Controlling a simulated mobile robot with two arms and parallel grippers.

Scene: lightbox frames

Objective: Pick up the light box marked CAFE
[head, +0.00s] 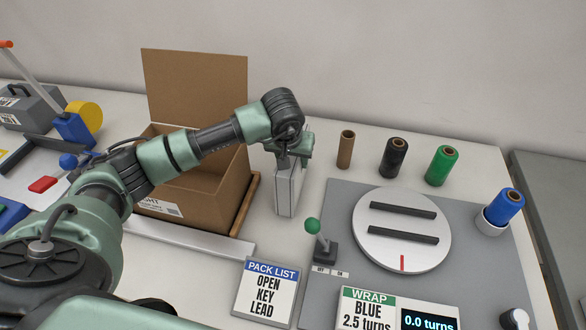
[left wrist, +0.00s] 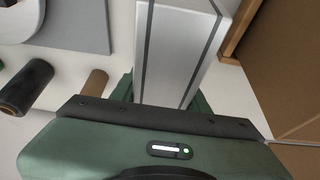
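A slim pale grey box (head: 288,190) with dark edge strips stands upright on the table, just right of the open cardboard box. No CAFE lettering shows on its visible faces. My left gripper (head: 293,152) points down over its top. In the left wrist view the slim box (left wrist: 175,50) lies between the green fingers (left wrist: 165,98), one at each side. The fingers are close to its sides, but I cannot tell whether they press on it. I also cannot tell whether its base touches the table. My right gripper is not in view.
The open cardboard box (head: 212,205) stands left of the slim box, its flap raised. A green-knobbed lever (head: 313,228), PACK LIST sign (head: 268,290) and turntable (head: 385,255) are to the front and right. Several rolls, including a green one (head: 441,165), stand behind.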

